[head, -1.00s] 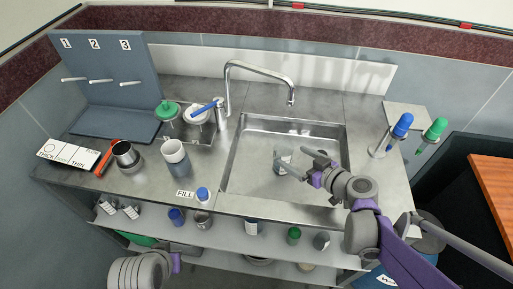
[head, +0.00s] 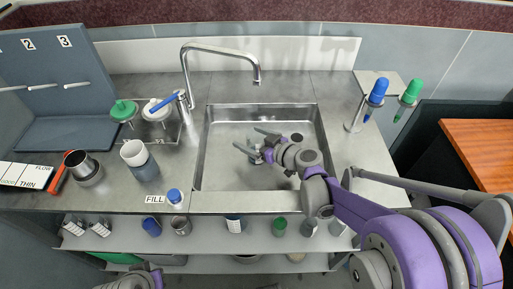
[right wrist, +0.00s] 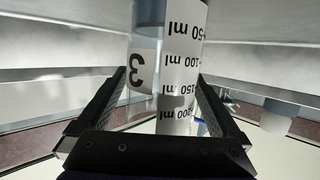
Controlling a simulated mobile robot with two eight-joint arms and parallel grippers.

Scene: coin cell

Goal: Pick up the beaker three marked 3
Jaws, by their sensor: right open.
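The beaker marked 3 (right wrist: 168,70) is clear with a white millilitre scale and a black 3, both upside down in the right wrist view. In the head view the beaker (head: 254,151) stands in the sink (head: 225,178), small and partly hidden by my right gripper (head: 256,142). My right gripper (right wrist: 157,100) is open, with one jaw on either side of the beaker. I cannot tell whether the jaws touch it. Only a bit of my left arm shows at the bottom left of the head view; its gripper is out of view.
A curved faucet (head: 222,47) rises behind the sink. Blue (head: 377,92) and green (head: 410,93) handled tools hang from a stand at right. Several containers line the lower shelf.

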